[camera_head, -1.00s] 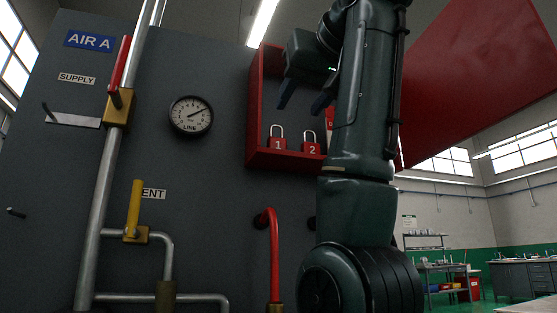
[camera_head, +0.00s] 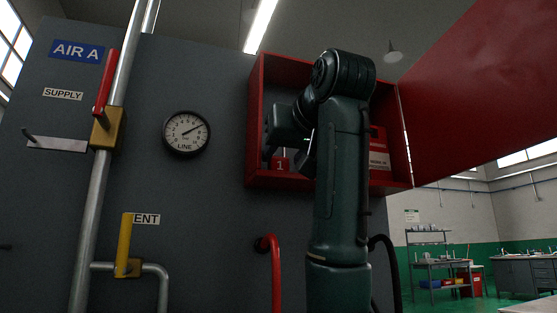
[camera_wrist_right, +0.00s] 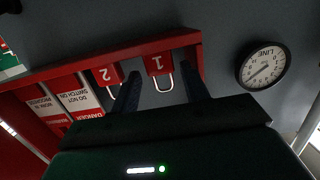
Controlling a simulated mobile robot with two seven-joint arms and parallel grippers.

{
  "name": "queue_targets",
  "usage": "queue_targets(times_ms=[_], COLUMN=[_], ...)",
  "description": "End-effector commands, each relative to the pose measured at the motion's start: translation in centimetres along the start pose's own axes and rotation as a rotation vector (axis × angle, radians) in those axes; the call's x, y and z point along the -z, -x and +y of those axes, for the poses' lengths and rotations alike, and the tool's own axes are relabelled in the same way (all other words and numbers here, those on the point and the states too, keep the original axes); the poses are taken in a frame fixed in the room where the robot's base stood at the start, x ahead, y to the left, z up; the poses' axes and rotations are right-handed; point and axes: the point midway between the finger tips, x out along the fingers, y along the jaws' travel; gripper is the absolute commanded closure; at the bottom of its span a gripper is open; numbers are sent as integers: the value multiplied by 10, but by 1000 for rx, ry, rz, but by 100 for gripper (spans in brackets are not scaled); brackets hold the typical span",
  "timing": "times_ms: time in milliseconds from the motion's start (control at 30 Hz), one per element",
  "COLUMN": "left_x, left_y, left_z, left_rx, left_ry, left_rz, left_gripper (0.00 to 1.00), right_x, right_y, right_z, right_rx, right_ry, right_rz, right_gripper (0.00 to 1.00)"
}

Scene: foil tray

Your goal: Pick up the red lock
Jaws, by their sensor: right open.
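A red lock marked 1 (camera_head: 281,164) stands on the floor of the red wall cabinet (camera_head: 256,120). In the right wrist view, lock 1 (camera_wrist_right: 158,64) and its silver shackle lie in line with the gap between my fingers. A second red lock marked 2 (camera_wrist_right: 106,74) is beside it, past one finger; in the head view my arm hides it. My right gripper (camera_head: 286,157) is open, with its fingers at the cabinet around lock 1; I cannot tell whether they touch it. The fingers also show in the right wrist view (camera_wrist_right: 160,78). My left gripper is not in view.
The cabinet's red door (camera_head: 470,95) stands open to the right. Red danger tags (camera_wrist_right: 75,100) are in the cabinet beside the locks. A gauge (camera_head: 186,132), pipes and a yellow valve handle (camera_head: 125,245) are on the panel to the left.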

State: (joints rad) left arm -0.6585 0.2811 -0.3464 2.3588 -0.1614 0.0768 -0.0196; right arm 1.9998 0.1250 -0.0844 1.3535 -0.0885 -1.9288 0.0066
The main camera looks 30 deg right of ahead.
Motion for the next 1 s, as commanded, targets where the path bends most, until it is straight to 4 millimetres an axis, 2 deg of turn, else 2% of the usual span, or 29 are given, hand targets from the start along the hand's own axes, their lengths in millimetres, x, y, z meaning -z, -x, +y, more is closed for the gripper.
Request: queue_targets(times_ms=[100,233,567,1000], left_x=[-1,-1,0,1], left_y=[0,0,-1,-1], left_z=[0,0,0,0], left_rx=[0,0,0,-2], left_ry=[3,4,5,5], left_rz=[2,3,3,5], left_gripper=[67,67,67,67], right_x=[1,2,2,3], right_y=[-20,-37,-43,-42], right_z=[0,0,1,1], right_rx=[0,1,1,0], right_ry=[0,0,-1,-1], right_rz=[-6,-5,-2,-1], right_gripper=[55,55,55,89])
